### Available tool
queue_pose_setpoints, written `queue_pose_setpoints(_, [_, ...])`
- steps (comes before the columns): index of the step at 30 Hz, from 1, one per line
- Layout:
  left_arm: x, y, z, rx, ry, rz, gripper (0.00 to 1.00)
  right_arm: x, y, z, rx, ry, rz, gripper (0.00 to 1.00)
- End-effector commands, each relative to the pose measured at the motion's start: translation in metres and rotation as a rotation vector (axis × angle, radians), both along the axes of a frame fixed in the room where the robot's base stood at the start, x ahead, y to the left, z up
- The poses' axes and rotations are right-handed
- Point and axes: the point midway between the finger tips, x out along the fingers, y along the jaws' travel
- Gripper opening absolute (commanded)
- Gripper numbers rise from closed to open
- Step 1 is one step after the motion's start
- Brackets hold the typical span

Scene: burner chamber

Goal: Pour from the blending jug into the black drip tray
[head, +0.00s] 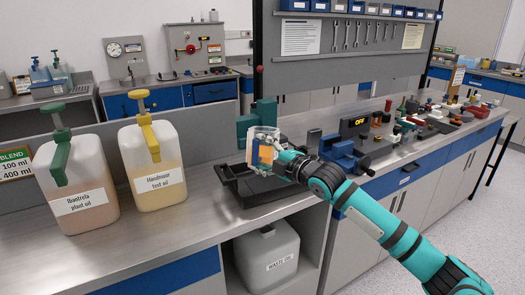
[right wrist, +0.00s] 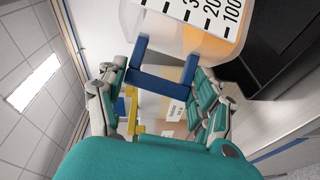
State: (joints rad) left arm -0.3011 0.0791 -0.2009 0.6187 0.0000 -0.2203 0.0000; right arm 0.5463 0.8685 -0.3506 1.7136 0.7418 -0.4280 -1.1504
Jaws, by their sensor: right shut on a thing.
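The clear blending jug (head: 256,147) holds orange liquid and appears about upright. My right gripper (head: 280,160) is shut on its blue handle, shown close up in the right wrist view (right wrist: 165,75). The jug's wall (right wrist: 165,30) there carries a black number scale with the orange liquid behind it. In the head view the jug hangs over the black drip tray (head: 262,198) on the steel bench, near its back part; the exact height cannot be told. No pouring stream shows. My left gripper is out of view.
Two labelled oil jugs, one with a green pump (head: 84,190) and one with a yellow pump (head: 152,175), stand left of the tray. A teal device (head: 246,124) stands behind it, a blue vice (head: 343,152) to its right. A waste oil can (head: 268,258) is below.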

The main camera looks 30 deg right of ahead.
Motion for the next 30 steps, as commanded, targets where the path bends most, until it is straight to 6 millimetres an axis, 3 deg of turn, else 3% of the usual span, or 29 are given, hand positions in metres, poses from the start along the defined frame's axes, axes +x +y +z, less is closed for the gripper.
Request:
queue_pose_setpoints(5, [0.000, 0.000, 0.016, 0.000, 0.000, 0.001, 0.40, 0.000, -0.001, 0.011, 0.035, 0.034, 0.002, 0.10])
queue_pose_setpoints(11, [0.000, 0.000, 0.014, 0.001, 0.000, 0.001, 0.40, 0.000, -0.001, 0.009, 0.036, 0.037, 0.002, 0.10])
queue_pose_setpoints(30, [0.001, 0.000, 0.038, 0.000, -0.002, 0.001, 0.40, -0.002, -0.002, 0.017, 0.090, 0.092, -0.002, 0.10])
